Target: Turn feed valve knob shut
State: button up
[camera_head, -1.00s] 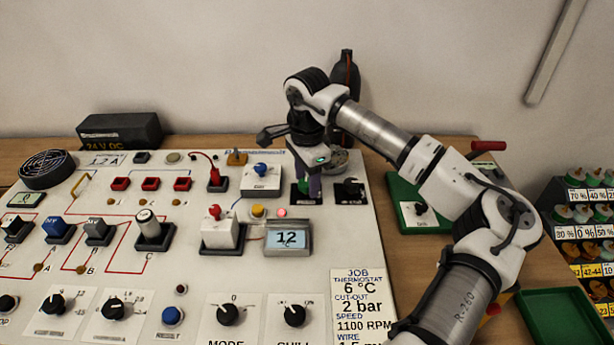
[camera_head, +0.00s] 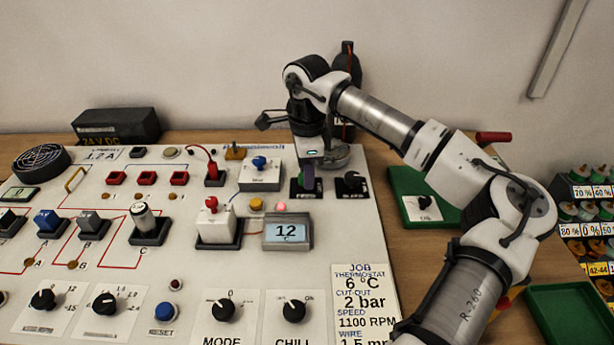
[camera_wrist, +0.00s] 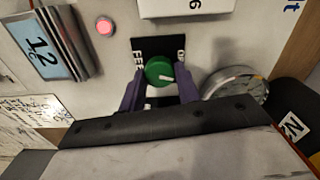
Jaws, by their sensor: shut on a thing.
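The feed valve knob (camera_wrist: 158,70) is green and round with a white pointer line. It sits on a black plate (camera_wrist: 147,45) with partly hidden lettering. In the wrist view the pointer line runs toward the right. My gripper (camera_wrist: 160,88) has its purple fingers on either side of the knob and is shut on it. In the head view my gripper (camera_head: 307,178) points down at the black plate at the panel's back right. The knob is mostly hidden there behind a finger.
A display reading 12 (camera_head: 287,232) and a lit pink lamp (camera_head: 281,207) are in front. A green tray (camera_head: 425,210) lies right of the panel.

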jog(key=m+b, duration=0.2)
jog(key=m, duration=0.1)
jog(key=shift+f+m, duration=0.1)
jog(key=shift+m, duration=0.3)
jog(key=m+b, duration=0.1)
jog(key=m, duration=0.2)
jog(key=shift+m+b, duration=0.3)
jog(key=shift+b, duration=0.05)
jog(key=m+b, duration=0.1)
jog(key=m, duration=0.2)
jog(key=shift+s+m, duration=0.1)
jog(key=shift+m, duration=0.2)
jog(key=shift+m+b, duration=0.6)
jog(key=shift+m, duration=1)
jog(key=o, duration=1)
jog(key=shift+c, duration=0.2)
jog(key=shift+r, duration=0.2)
notch_tip(320, 180, up, 14)
jog(key=shift+f, duration=0.15)
